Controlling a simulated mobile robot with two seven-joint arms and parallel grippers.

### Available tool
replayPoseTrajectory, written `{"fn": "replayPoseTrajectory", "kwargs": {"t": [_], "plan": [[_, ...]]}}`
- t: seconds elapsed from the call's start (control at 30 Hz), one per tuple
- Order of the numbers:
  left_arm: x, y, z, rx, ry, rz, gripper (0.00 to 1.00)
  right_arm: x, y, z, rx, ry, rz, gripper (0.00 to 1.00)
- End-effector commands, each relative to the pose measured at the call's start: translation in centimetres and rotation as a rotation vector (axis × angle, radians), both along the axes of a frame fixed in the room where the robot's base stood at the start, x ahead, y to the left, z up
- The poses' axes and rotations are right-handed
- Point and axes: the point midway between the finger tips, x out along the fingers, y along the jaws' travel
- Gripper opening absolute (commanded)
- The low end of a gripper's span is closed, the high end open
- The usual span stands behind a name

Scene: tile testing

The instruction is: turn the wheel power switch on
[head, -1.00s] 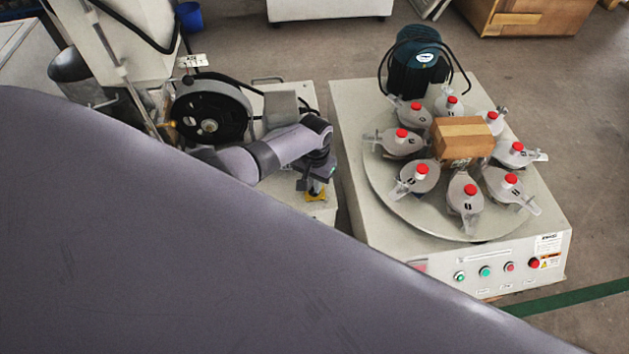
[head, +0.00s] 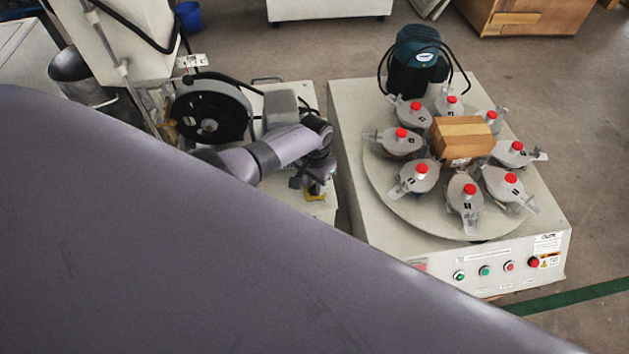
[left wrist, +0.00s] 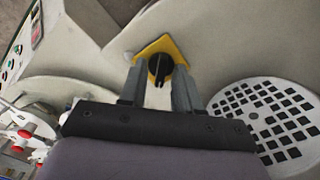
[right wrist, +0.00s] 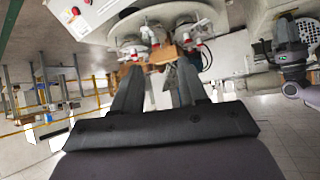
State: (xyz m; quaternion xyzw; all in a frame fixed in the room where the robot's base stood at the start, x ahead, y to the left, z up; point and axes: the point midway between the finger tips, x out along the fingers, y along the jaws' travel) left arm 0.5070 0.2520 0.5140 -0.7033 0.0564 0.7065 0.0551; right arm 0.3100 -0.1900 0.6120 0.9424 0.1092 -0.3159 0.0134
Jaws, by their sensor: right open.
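The switch is a black rotary knob (left wrist: 160,68) on a yellow plate (left wrist: 180,49), set on a pale machine panel, in the left wrist view. A light mark on the knob runs roughly up and down in that view. My left gripper (left wrist: 160,75) is open, with one finger on each side of the knob; I cannot tell whether they touch it. In the head view my left gripper (head: 311,180) is over the yellow plate (head: 315,194), and the knob itself is hidden. My right gripper (right wrist: 156,73) is open and empty, away from the switch.
The black wheel (head: 210,117) stands behind my left arm. My own arm covers the lower left of the head view.

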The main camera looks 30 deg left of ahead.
Motion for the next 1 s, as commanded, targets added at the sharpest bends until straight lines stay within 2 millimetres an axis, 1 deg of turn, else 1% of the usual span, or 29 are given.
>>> {"fn": "replayPoseTrajectory", "kwargs": {"t": [0.27,0.37,0.47,0.6,0.7,0.83,1.0], "plan": [[0.1,0.1,0.1,0.001,-0.003,0.003,0.36,0.0,0.0,0.0,0.0,0.0,0.0,0.43],[0.1,0.1,0.6,0.0,-0.004,0.003,0.36,0.0,0.0,0.4,0.0,0.0,0.0,0.43],[0.1,0.1,1.8,0.0,-0.004,0.004,0.36,0.0,0.0,1.2,0.0,0.0,0.0,0.43],[0.1,0.1,4.0,0.001,-0.005,0.002,0.36,0.0,0.0,2.6,-0.002,-0.003,0.0,0.43],[0.1,0.1,5.4,0.001,-0.004,0.001,0.36,0.1,-0.1,3.3,-0.006,-0.011,0.002,0.43],[0.1,0.1,6.6,0.002,-0.002,0.002,0.36,0.0,-0.3,3.3,-0.012,-0.012,0.0,0.43],[0.0,0.1,7.2,0.001,-0.001,0.003,0.36,-0.2,-0.5,2.9,-0.018,-0.005,-0.003,0.43]]}}
